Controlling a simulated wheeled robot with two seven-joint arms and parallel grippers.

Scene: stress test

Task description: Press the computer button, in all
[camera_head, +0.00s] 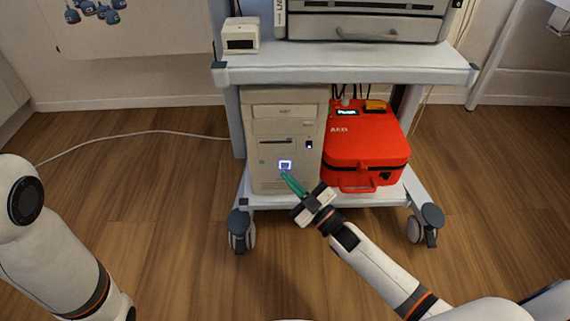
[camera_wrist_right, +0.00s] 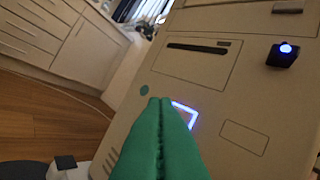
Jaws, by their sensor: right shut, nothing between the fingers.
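The beige computer tower (camera_head: 286,126) stands upright on the lower shelf of the cart. Its square button (camera_head: 285,165), outlined in glowing blue, is low on the front panel. In the right wrist view the glowing button outline (camera_wrist_right: 184,115) is partly hidden behind my green fingertips. My right gripper (camera_head: 288,177) is shut and empty, its tips at the tower's front, just below the button. The shut fingers also show in the right wrist view (camera_wrist_right: 160,103). I cannot tell whether they touch the panel. My left arm shows at the left, but its gripper is out of view.
A red AED case (camera_head: 366,146) sits right of the tower on the same shelf. The upper shelf (camera_head: 345,60) holds a small white box (camera_head: 241,36) and a larger unit (camera_head: 365,22). Cart wheels (camera_head: 427,224) stand on the wooden floor. Floor in front is clear.

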